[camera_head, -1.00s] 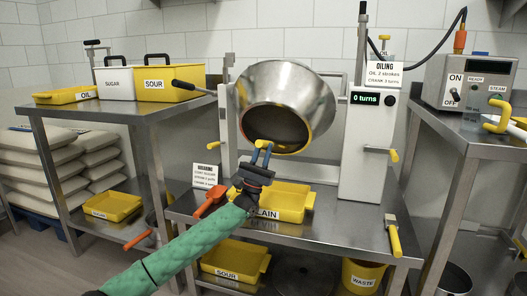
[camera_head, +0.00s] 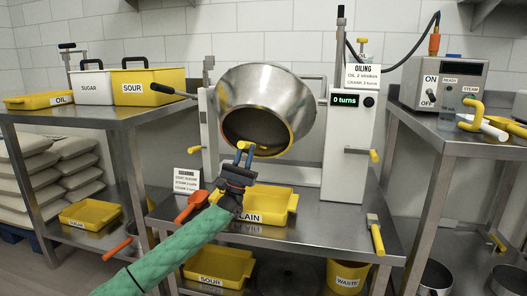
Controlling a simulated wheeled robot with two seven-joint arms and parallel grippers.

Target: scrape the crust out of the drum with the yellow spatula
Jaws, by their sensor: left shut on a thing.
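The steel drum (camera_head: 265,90) hangs tilted in its frame, its dark open mouth (camera_head: 255,124) facing forward and down. The inside is in shadow, and I cannot make out the crust. My left gripper (camera_head: 244,154), on the green-sleeved arm, is at the lower lip of the mouth. I cannot tell whether the spatula touches the drum wall. My right gripper is not in view.
Below the drum is a yellow PLAIN tray (camera_head: 280,203), with an orange scoop (camera_head: 190,207) to its left and a yellow-handled tool (camera_head: 375,234) to its right. A crank post with a "0 turns" display (camera_head: 345,100) stands right of the drum. A WASTE bin (camera_head: 347,276) is below.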

